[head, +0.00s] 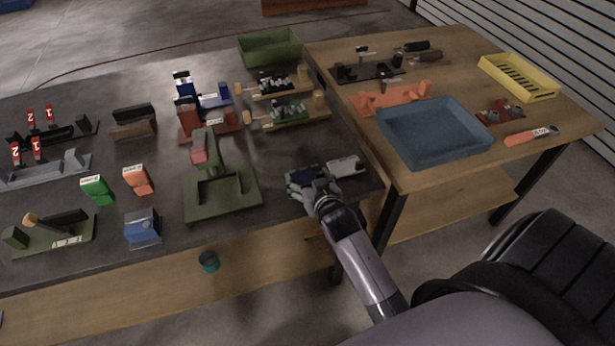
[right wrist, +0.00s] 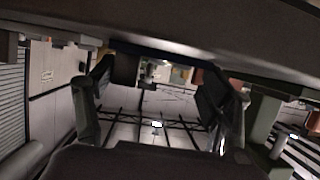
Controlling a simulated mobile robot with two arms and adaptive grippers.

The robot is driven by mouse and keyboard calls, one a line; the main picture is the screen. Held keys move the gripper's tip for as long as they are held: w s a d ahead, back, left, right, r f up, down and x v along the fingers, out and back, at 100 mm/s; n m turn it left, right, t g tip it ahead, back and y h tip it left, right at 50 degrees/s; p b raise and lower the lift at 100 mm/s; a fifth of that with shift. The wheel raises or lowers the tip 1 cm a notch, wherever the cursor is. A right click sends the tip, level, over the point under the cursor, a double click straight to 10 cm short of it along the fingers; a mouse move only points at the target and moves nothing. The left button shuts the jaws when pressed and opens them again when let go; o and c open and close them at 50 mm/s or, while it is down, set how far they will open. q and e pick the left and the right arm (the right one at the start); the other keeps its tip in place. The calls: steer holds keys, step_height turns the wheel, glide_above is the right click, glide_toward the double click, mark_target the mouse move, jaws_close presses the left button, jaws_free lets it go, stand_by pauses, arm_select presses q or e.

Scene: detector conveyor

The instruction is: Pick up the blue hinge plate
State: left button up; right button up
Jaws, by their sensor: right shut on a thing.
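My right gripper (head: 312,184) is over the front right corner of the dark table. It also shows in the right wrist view (right wrist: 158,72), with its two fingers wide apart. It is shut on a dark blue piece (head: 304,172), which I take to be the blue hinge plate. In the right wrist view a dark bar (right wrist: 165,51) spans between the fingertips. The fingers hide much of the piece, and I cannot tell whether it touches the table. A light grey part (head: 346,166) is just right of the gripper. My left gripper is not in view.
A green fixture (head: 222,192) stands left of my right gripper. Fixtures with wooden ends (head: 290,114) are behind it. The wooden table (head: 440,178) at right holds a blue tray (head: 435,132), an orange part (head: 390,97) and a yellow tray (head: 518,77).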

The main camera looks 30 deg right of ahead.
steer(key=c, duration=0.5)
steer(key=shift+o, duration=0.2)
steer(key=shift+r, duration=0.15)
step_height(320, 180, up, 20)
steer(key=s+a+r+n+y, duration=0.2)
steer(key=a+r+n+y, duration=0.1)
steer(key=a+r, duration=0.9)
steer(key=m+h, duration=0.3)
glide_above(309, 183)
step_height(309, 183, down, 12)
